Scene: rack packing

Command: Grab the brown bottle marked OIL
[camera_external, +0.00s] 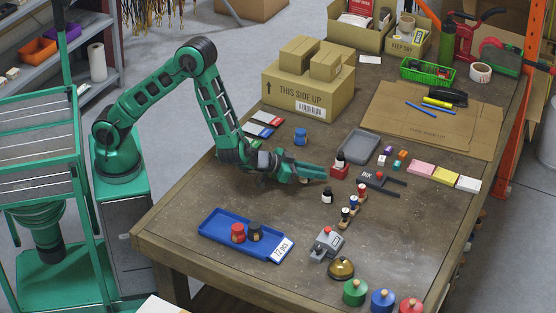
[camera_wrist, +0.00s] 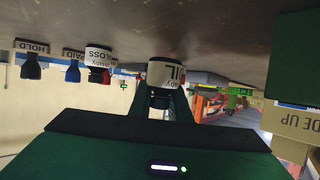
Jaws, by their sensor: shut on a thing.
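In the wrist view, which is upside down, the bottle marked OIL (camera_wrist: 165,74) has a white label and a dark neck. It is between my gripper's fingers (camera_wrist: 163,110), which are shut on it. In the external view my gripper (camera_external: 312,173) reaches low over the middle of the table, pointing right. Its fingers largely hide the held bottle there, and I cannot tell whether its base touches the table. Another bottle, with a white label reading GLOSS (camera_wrist: 99,56), stands to one side, apart from the fingers.
Stamps marked PAID (camera_wrist: 72,70) and HOLD (camera_wrist: 31,66) stand close by. A grey tray (camera_external: 358,146) lies behind; a blue tray (camera_external: 222,237) lies in front. Cardboard boxes (camera_external: 306,92) stand farther back.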

